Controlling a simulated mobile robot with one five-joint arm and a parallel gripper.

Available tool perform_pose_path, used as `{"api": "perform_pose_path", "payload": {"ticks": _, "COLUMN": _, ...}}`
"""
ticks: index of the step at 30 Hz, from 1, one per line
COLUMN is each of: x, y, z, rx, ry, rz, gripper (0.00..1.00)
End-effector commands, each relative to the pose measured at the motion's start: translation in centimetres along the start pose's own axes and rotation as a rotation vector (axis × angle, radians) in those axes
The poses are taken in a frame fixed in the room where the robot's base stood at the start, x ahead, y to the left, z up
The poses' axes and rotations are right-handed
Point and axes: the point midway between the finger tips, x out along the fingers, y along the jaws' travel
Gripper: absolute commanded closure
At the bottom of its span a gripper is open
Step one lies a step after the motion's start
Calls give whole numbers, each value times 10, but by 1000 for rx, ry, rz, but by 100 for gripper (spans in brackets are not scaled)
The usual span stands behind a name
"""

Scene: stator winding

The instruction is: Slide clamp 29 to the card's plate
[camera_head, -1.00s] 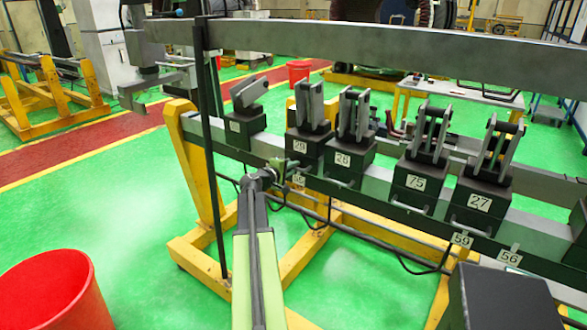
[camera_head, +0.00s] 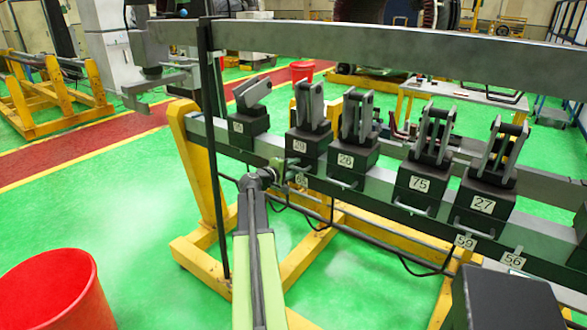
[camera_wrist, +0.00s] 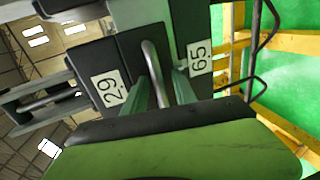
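Clamp 29 (camera_head: 310,141) is a dark block with upright grey jaws on the long rail (camera_head: 381,187), second from the left. Its number label also shows in the wrist view (camera_wrist: 109,88). My gripper (camera_head: 289,168) is at its front handle. In the wrist view my green fingers (camera_wrist: 162,92) stand either side of the clamp's metal handle (camera_wrist: 152,62) and look closed on it; the contact is partly hidden. Plate 65 (camera_head: 301,179) hangs from the rail just below clamp 29 and also shows beside it in the wrist view (camera_wrist: 200,57). Plates 59 (camera_head: 465,241) and 56 (camera_head: 513,259) hang farther right.
Clamp 26 (camera_head: 350,163) stands close right of clamp 29, then clamps 75 (camera_head: 424,186) and 27 (camera_head: 485,205). Another clamp (camera_head: 247,121), its number unclear, stands left with bare rail between. A black upright post (camera_head: 213,150) is at the left. A red bin (camera_head: 55,292) stands front left.

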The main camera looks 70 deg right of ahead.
Motion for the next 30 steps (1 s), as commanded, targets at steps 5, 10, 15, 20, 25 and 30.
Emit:
{"api": "perform_pose_path", "payload": {"ticks": 5, "x": -2, "y": 0, "z": 0, "rx": 0, "ry": 0, "rz": 0, "gripper": 67}}
{"api": "perform_pose_path", "payload": {"ticks": 10, "x": -28, "y": 2, "z": 1, "rx": -2, "ry": 2, "rz": 1, "gripper": 67}}
{"api": "perform_pose_path", "payload": {"ticks": 15, "x": -76, "y": 3, "z": 2, "rx": -1, "ry": 4, "rz": 1, "gripper": 67}}
{"api": "perform_pose_path", "payload": {"ticks": 20, "x": -121, "y": 3, "z": 2, "rx": -1, "ry": 4, "rz": 0, "gripper": 67}}
{"api": "perform_pose_path", "payload": {"ticks": 25, "x": -156, "y": 2, "z": 1, "rx": -1, "ry": 3, "rz": 1, "gripper": 67}}
{"api": "perform_pose_path", "payload": {"ticks": 30, "x": -173, "y": 1, "z": 0, "rx": -1, "ry": 1, "rz": 0, "gripper": 67}}
